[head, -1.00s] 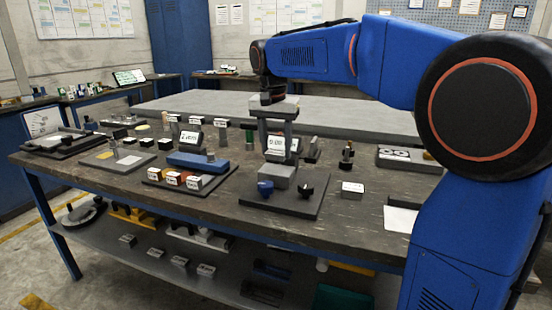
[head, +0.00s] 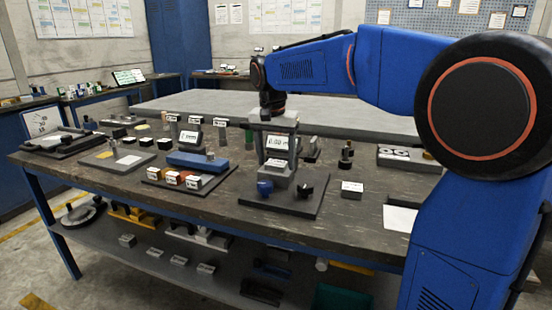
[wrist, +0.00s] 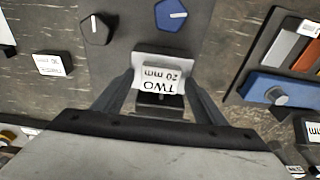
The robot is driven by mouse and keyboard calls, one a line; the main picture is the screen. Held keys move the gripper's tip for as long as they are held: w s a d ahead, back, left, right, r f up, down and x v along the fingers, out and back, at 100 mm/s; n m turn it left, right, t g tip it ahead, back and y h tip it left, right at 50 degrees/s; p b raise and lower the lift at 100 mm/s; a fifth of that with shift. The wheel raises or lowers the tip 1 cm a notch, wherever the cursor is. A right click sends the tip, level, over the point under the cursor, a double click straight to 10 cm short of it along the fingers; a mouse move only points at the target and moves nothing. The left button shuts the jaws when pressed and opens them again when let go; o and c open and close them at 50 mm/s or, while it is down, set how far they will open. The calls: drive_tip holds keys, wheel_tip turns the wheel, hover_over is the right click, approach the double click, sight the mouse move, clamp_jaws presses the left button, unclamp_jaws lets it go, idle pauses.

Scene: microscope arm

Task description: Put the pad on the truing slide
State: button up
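My gripper (head: 276,160) points down over the grey block (head: 277,181) of the stand on the dark board at the bench's front middle. It also shows in the wrist view (wrist: 160,84). Its two fingers stand apart, one on each side of a tilted white label. The label (wrist: 158,74) seems to read "TWO 20 mm"; it shows in the head view too (head: 279,143). A small dark part (wrist: 160,102) lies between the fingers, nearer the palm. I cannot tell whether this is the pad or whether the fingers touch anything. The fingers partly hide the grey block.
A blue knob (head: 265,188) and a black knob (head: 305,192) stand in front of the block. A tray of coloured labelled blocks (head: 173,178) and a blue bar (head: 198,160) are to the left. A small labelled block (head: 352,189) is to the right.

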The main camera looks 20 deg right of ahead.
sight(274, 166)
drive_tip(key=shift+r, duration=0.1)
wheel_tip(274, 166, up, 12)
drive_tip(key=s+a, duration=0.1)
drive_tip(key=shift+s, duration=0.25)
idle(0.4)
